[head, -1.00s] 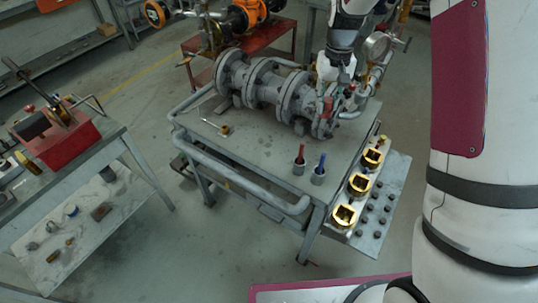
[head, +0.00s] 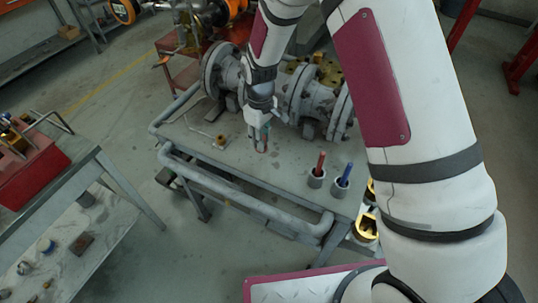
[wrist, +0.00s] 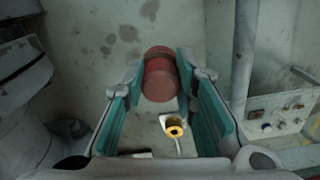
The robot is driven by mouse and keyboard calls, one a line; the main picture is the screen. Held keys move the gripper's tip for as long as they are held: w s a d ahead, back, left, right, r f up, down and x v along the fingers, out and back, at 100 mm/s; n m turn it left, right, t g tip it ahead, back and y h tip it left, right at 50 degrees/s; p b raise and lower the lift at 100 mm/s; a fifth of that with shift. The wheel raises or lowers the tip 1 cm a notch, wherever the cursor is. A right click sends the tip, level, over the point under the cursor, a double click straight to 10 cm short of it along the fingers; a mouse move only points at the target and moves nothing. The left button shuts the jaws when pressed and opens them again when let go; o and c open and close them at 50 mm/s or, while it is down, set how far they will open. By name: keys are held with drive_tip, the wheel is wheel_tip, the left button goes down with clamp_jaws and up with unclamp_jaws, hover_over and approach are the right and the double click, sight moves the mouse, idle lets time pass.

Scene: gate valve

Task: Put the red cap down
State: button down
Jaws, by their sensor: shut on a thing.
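The red cap (wrist: 160,75) is a short red cylinder between the teal-padded fingers of my gripper (wrist: 160,82) in the wrist view. My gripper is shut on it near the fingertips. In the head view my gripper (head: 260,134) points down over the grey bench top (head: 225,165), in front of the flanged valve. The red cap (head: 262,148) shows only as a small red patch there. Whether it touches the bench top is hard to tell.
The grey flanged valve body (head: 300,95) stands behind my gripper. A small brass-ended tool (head: 220,141) lies to the left. Grey cups with a red handle (head: 319,165) and a blue handle (head: 345,175) stand right. A pipe rail (head: 245,200) edges the bench; bare top lies between.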

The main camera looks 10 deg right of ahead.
drive_tip(key=shift+f, duration=2.95)
drive_tip(key=shift+f, duration=0.15)
drive_tip(key=c, duration=1.3)
unclamp_jaws()
